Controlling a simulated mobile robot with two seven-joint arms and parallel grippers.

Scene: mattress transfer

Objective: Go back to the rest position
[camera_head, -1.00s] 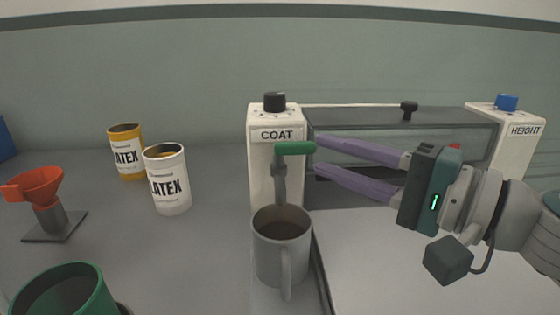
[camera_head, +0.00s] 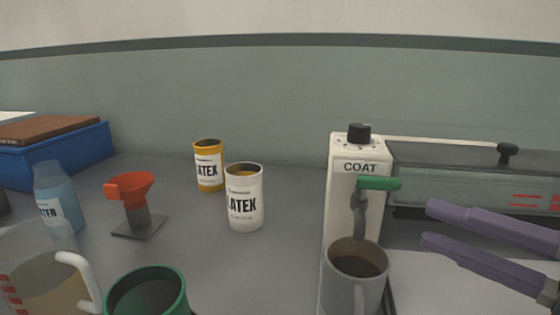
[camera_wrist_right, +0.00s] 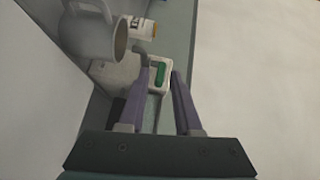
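My right gripper (camera_head: 426,223) is in the right part of the head view, its two purple fingers spread with nothing between them. It is apart from the green tap handle (camera_head: 380,184) on the white COAT unit (camera_head: 345,200), to the right of it and lower. In the right wrist view the open fingers (camera_wrist_right: 161,73) point towards that unit, and the green handle (camera_wrist_right: 160,74) shows between them, farther off. A grey mug (camera_head: 352,285) with dark contents stands under the tap. My left gripper is in neither view.
A green cup (camera_head: 150,295), a clear jug (camera_head: 40,280), a blue bottle (camera_head: 55,200) and a blue box (camera_head: 80,157) are farther left.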

